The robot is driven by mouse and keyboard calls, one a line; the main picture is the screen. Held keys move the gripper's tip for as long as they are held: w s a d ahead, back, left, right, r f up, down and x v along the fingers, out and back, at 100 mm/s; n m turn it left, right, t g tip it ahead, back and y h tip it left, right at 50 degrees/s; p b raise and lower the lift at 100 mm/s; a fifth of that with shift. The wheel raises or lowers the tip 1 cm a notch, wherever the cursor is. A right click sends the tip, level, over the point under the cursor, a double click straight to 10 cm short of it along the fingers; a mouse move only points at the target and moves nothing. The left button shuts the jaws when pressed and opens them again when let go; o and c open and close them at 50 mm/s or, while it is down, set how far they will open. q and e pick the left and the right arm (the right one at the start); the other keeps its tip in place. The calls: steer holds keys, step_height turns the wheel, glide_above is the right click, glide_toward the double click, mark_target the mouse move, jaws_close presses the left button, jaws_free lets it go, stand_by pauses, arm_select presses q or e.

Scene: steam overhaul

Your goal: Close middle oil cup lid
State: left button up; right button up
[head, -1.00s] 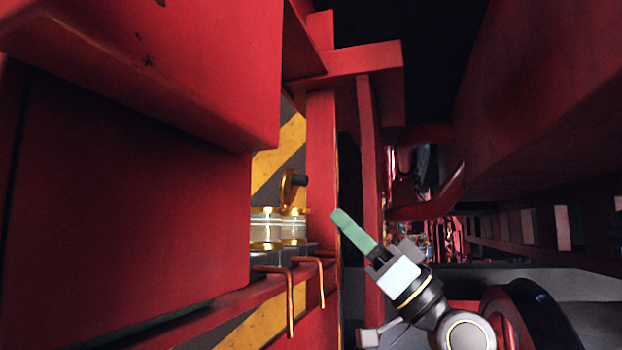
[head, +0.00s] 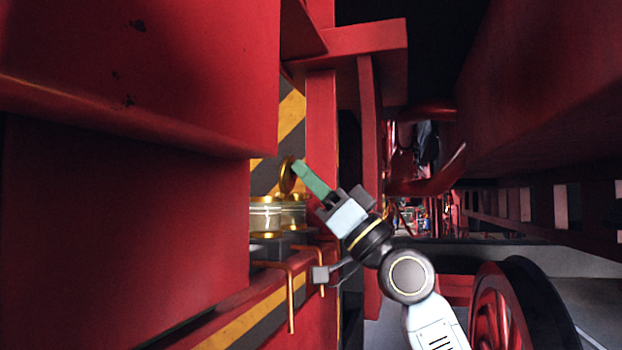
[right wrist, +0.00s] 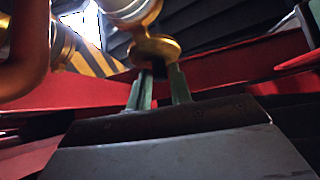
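Two glass oil cups with brass rims stand side by side in the head view, the left one (head: 265,215) partly cut off by a red panel, the right one (head: 293,213) beside it. A round brass lid (head: 286,176) stands upright, open, above them. I cannot tell which cup is the middle one. My right gripper (head: 298,168) has its green fingertips at the lid's right side. In the right wrist view the fingers (right wrist: 159,78) are apart, with a dark knob between their tips and the brass lid (right wrist: 155,47) just beyond. Contact is unclear. My left gripper is not in view.
A big red panel (head: 130,230) fills the left. A red upright post (head: 321,125) stands just behind the fingers. Copper pipes (head: 291,295) bend down below the cups. A red wheel (head: 500,310) is at the lower right.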

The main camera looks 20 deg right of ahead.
mark_target(293, 160)
jaws_close()
steer(key=r+g+h+p, duration=0.1)
steer(key=p, duration=0.3)
steer(key=w+a+r+n+g+h+p, duration=0.1)
steer(key=g+h+p, duration=0.1)
steer(key=p, duration=0.2)
steer(key=a+r+g+h+p, duration=0.1)
steer(key=g+h+p, duration=0.1)
steer(key=p, duration=0.2)
steer(key=shift+w, duration=0.2)
steer(key=shift+w+a+n+g+h+p, duration=0.25)
steer(key=shift+a+n+g+h+p, duration=0.1)
steer(key=shift+g+h+p, duration=0.4)
steer(key=a+g+h, duration=0.1)
steer(key=w+g+h, duration=0.1)
steer(key=h, duration=0.1)
steer(key=shift+a+g+h, duration=0.25)
steer(key=shift+a+g, duration=0.1)
steer(key=shift+a, duration=0.05)
steer(key=g+h, duration=0.1)
steer(key=w+a+f+g+h, duration=0.1)
steer(key=h, duration=0.1)
steer(key=shift+a+n, duration=0.25)
steer(key=shift+w+a+f+g+h, duration=0.15)
steer(key=shift+g+h, duration=0.25)
steer(key=shift+h, duration=0.1)
steer(key=shift+w+a+f+g+h, duration=0.1)
steer(key=shift+a+g+h, duration=0.05)
steer(key=shift+g+h, duration=0.3)
steer(key=shift+f, duration=0.1)
